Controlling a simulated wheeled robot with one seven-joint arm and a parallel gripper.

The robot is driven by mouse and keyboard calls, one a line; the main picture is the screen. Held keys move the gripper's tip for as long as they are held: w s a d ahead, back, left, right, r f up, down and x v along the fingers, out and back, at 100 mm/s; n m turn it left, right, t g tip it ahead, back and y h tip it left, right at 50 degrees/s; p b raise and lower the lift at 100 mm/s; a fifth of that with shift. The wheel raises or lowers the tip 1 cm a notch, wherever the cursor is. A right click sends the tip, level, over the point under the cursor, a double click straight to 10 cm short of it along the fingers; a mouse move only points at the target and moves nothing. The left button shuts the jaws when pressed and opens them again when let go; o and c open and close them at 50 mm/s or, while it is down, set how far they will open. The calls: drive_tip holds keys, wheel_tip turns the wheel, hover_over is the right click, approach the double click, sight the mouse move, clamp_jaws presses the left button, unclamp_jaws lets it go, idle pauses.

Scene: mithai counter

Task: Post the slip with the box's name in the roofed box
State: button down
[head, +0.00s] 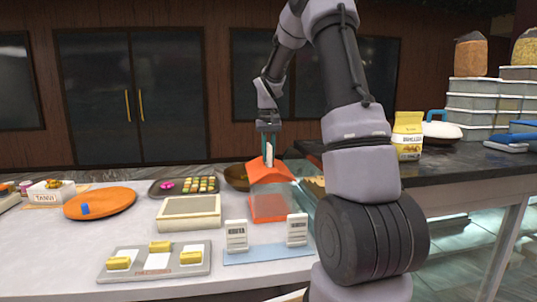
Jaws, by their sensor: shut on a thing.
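The roofed box (268,208) stands on the white counter, with an orange sloping roof (268,171) and an orange front. My gripper (268,140) is directly above the roof, pointing down, and shut on a small white slip (269,153). The slip is upright, its lower end close to the roof; I cannot tell whether it touches the roof or enters an opening. Any writing on the slip is too small to read. Two white printed cards, left (236,235) and right (297,229), stand on a light blue mat (268,254) in front of the box.
A grey tray (190,269) with several yellow pieces lies at the front. A beige flat box (189,212), an orange round plate (82,206) and a sweets tray (157,192) are left. A brown bowl (234,176) is behind. A dark counter (450,178) is right.

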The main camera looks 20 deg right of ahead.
drive_tip(key=c, duration=0.7)
unclamp_jaws()
drive_tip(key=shift+c, duration=0.2)
drive_tip(key=shift+r, duration=4)
drive_tip(key=shift+s, duration=0.1)
